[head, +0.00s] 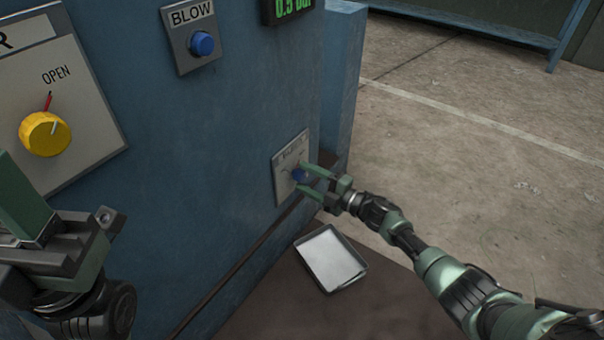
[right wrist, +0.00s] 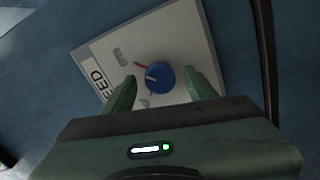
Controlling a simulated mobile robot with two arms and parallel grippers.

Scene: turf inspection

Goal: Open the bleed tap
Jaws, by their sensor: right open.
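The bleed tap is a round blue knob (head: 299,174) on a pale plate (head: 281,182) low on the blue cabinet wall. In the right wrist view the knob (right wrist: 160,79) has a white pointer mark, and a red mark sits beside it on the plate (right wrist: 185,30), whose label is partly hidden. My right gripper (head: 303,177) is open at the knob. In the wrist view its fingertips (right wrist: 161,82) are on either side of the knob; I cannot tell whether they touch it. My left gripper (head: 50,235) is at the lower left, partly cut off.
A yellow knob (head: 44,134) marked OPEN is on a panel at the left. A blue BLOW button (head: 202,44) and a green-digit display (head: 287,9) are above. A shallow tray (head: 330,259) lies below the tap. The floor at the right is clear.

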